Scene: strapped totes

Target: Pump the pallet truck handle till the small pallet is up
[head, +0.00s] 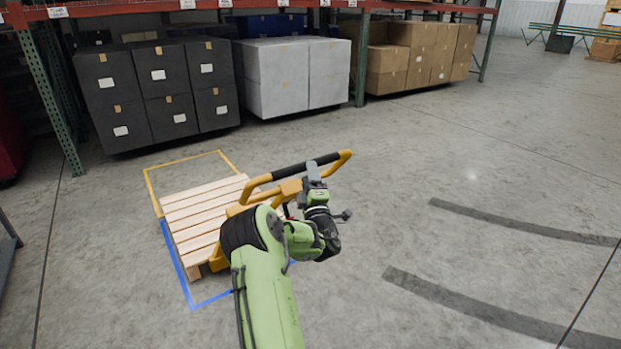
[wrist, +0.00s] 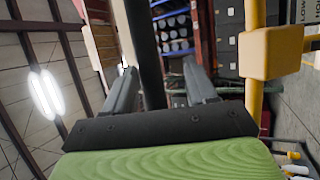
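The small pallet (head: 205,212) of light wooden slats lies low at the left in the head view. The yellow pallet truck stands at its right end. The truck's handle is a yellow loop with a black grip bar (head: 290,168); the bar also shows in the wrist view (wrist: 148,50). My gripper (head: 315,168) is at the right part of this bar. In the wrist view its two fingers (wrist: 162,85) stand apart on either side of the bar, with a gap visible at the right finger. My arm hides much of the truck's body.
Yellow and blue floor lines (head: 180,270) frame the pallet. A rack (head: 362,60) behind holds dark boxes (head: 155,85), white boxes (head: 290,75) and brown cartons (head: 420,55). The floor at the right is clear, with dark curved stripes (head: 470,300).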

